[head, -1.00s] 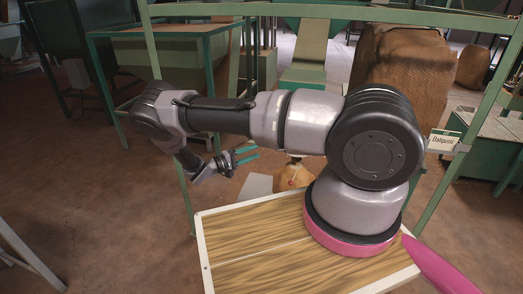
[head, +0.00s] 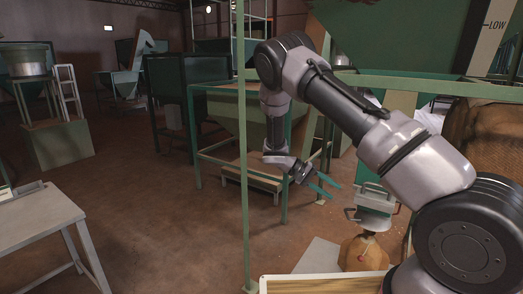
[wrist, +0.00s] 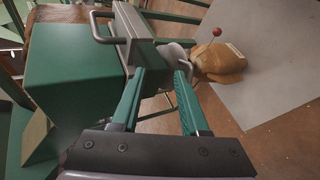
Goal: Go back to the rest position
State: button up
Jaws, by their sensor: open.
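My gripper (head: 325,188) shows in the head view at the end of my bent arm, with its green fingers pointing right. In the wrist view my gripper (wrist: 160,80) has its two green fingers apart with nothing held between them. A metal box with handles (head: 374,203) stands just right of the fingertips in the head view. It also shows beyond the fingers in the wrist view (wrist: 133,32). I cannot tell how far the fingertips are from it.
A tan sack (head: 362,254) with a red-topped pin is below the box, beside a grey floor plate (head: 318,257). A green post (head: 243,150) stands left of my arm. A grey table (head: 38,215) is at the left. The brown floor between is open.

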jog(key=s+r+m+t+y, duration=0.1)
jog(key=s+r+y, duration=0.4)
jog(key=r, duration=0.6)
jog(key=s+r+m+t+y, duration=0.1)
jog(key=s+r+y, duration=0.3)
jog(key=r, duration=0.8)
jog(key=s+r+t+y, duration=0.4)
jog(key=s+r+t, duration=0.3)
jog(key=s+r, duration=0.6)
jog(key=s, duration=0.3)
jog(key=shift+s+r+t+y, duration=0.2)
jog(key=shift+r+t+y, duration=0.1)
jog(key=shift+r+t, duration=0.1)
